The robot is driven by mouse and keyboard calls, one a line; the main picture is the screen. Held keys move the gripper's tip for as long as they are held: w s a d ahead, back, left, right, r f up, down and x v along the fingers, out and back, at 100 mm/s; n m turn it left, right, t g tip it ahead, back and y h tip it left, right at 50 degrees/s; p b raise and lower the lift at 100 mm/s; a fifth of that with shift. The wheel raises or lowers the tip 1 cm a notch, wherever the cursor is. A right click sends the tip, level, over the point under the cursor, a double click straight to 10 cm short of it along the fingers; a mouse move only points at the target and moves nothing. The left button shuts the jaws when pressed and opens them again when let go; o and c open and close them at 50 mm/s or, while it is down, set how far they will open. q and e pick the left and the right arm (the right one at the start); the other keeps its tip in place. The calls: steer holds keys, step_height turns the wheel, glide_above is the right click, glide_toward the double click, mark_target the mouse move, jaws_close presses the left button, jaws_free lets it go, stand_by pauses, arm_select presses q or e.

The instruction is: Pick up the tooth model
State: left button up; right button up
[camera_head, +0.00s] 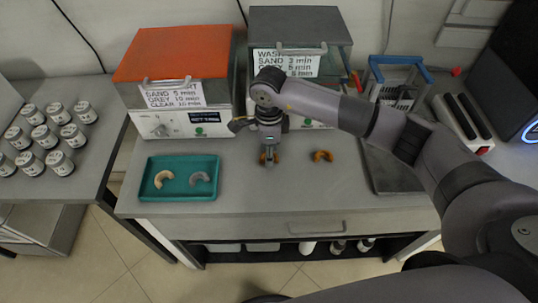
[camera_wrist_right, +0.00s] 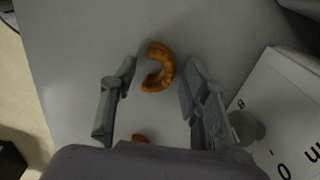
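One (camera_head: 322,156) lies in the open, right of my right gripper. A cream model (camera_head: 163,179) and a grey one (camera_head: 199,178) lie in a teal tray (camera_head: 180,197). My left gripper is not in view.
An orange-topped oven (camera_head: 172,55) and a grey-topped one (camera_head: 299,25) stand behind. A dark flat plate (camera_head: 392,170) and a blue-handled rack (camera_head: 400,62) are at right. Labelled jars (camera_head: 60,162) stand on the left table. The front edge of the table is clear.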

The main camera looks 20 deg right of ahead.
jaws_close()
stand_by(0.3)
steer(key=shift+r, duration=0.1)
